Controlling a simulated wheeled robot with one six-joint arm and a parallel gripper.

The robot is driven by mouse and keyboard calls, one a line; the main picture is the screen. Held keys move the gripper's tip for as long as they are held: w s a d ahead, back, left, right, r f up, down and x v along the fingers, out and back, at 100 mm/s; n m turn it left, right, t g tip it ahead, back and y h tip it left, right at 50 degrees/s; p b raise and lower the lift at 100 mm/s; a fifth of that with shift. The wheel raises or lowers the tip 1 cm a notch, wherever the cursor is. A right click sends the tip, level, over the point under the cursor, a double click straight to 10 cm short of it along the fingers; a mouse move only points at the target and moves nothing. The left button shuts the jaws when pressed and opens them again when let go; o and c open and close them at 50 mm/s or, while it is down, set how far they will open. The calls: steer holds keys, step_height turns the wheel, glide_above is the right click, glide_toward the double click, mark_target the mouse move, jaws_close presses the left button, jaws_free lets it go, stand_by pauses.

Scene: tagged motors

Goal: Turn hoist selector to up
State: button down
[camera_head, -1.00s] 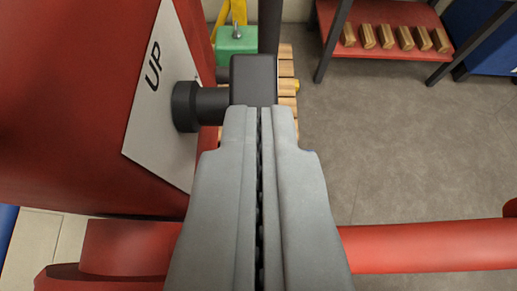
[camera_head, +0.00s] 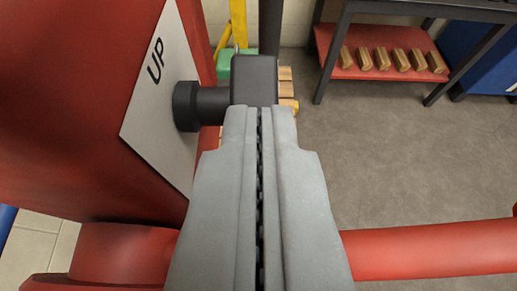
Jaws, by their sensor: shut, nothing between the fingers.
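The hoist selector (camera_head: 254,80) is a dark grey block-shaped handle on a short round shaft (camera_head: 205,103). The rest of the plate is hidden or out of view.
A red tube (camera_head: 430,250) runs across the lower right. A dark-framed table with a red lower shelf (camera_head: 380,66) holding several wooden blocks stands at the back right, beside a blue cabinet (camera_head: 485,60). Grey floor (camera_head: 400,150) is clear between.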

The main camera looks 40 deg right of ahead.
steer(key=shift+a+f+t, duration=0.1)
steer(key=shift+f+t, duration=0.05)
steer(key=shift+t, duration=0.15)
steer(key=shift+s+f+t+h, duration=0.2)
steer(key=shift+f+t+h, duration=0.15)
steer(key=shift+t+h, duration=0.15)
steer(key=shift+f, duration=0.1)
steer(key=shift+a+f, duration=0.1)
steer(key=shift+f, duration=1)
